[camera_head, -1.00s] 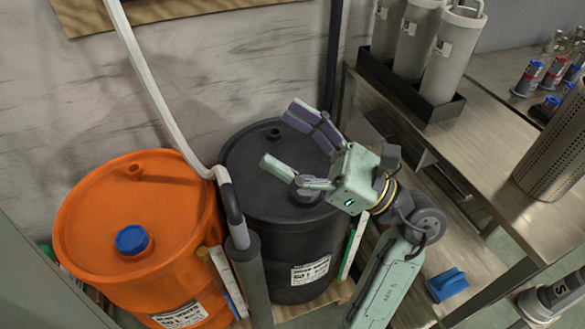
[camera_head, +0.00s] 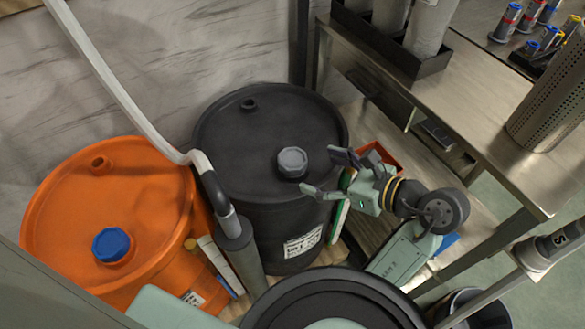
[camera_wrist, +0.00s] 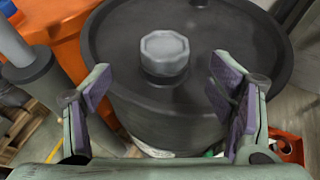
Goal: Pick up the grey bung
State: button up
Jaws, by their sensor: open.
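The grey bung (camera_head: 292,160) is a faceted cap on the top of the black drum (camera_head: 235,133), near its right front side. In the wrist view the bung (camera_wrist: 164,52) stands upright ahead of my fingers, centred a little left of the middle. My gripper (camera_head: 322,172) is open and empty, just to the right of the bung and apart from it. In the wrist view both purple-padded fingers of my gripper (camera_wrist: 160,90) are spread wide, with the bung beyond the gap between them.
An orange drum (camera_head: 60,215) with a blue bung (camera_head: 111,244) stands left. A pale pipe (camera_head: 120,90) runs into a dark lance (camera_head: 238,250) between the drums. A steel bench (camera_head: 490,130) is at right. A red bin (camera_head: 385,152) sits behind my gripper.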

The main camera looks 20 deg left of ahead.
aim_at(295, 160)
jog(key=shift+w+a+f, duration=0.15)
jog(key=shift+a, duration=0.4)
jog(key=x, duration=0.1)
jog(key=p+x, duration=0.1)
jog(key=x, duration=0.3)
jog(key=shift+w, duration=0.3)
jog(key=c, duration=1.1)
